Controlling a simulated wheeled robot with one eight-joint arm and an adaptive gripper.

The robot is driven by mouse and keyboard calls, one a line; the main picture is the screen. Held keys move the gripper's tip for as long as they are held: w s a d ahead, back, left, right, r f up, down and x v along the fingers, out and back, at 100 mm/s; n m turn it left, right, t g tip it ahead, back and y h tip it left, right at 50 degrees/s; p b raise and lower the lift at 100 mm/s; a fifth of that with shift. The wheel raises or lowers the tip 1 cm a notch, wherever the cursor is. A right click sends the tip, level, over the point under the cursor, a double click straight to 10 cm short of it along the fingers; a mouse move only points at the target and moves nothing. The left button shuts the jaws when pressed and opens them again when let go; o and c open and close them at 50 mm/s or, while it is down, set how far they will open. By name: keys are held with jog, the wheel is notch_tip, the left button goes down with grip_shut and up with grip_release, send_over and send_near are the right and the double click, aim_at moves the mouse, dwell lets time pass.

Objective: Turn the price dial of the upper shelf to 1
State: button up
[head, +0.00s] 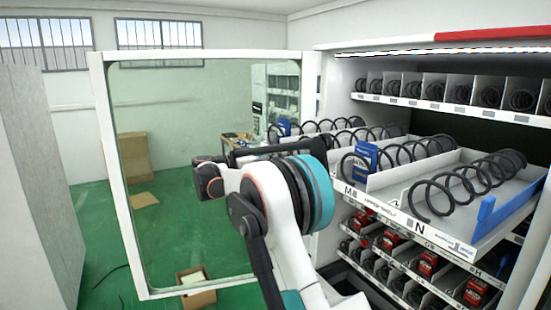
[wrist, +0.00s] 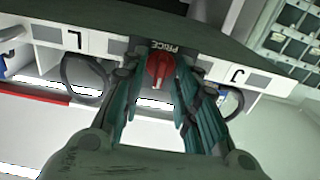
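The red price dial (wrist: 160,72) shows in the wrist view on a shelf front edge, beside the word PRICE, which appears upside down. A small pale mark is on the dial; I cannot read its setting. My gripper (wrist: 160,85) has its two dark green fingers on either side of the dial, spread apart with the dial between them. I cannot tell whether the fingers touch it. In the head view my arm hides the dial and the fingertips.
In the head view a pulled-out shelf (head: 465,232) marked M and N holds black spirals and a blue box (head: 366,160). Lower shelves hold red boxes (head: 428,262). An open glass door (head: 102,150) stands at the left. A carton (head: 197,290) lies on the green floor.

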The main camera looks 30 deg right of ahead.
grip_shut()
jog(key=shift+n, duration=0.4)
jog(key=n+b, duration=0.3)
jog(key=n, duration=0.8)
jog(key=shift+w, duration=0.15)
dwell(0.4)
jog(key=shift+o, duration=0.3)
grip_release()
jog(key=shift+f, duration=0.1)
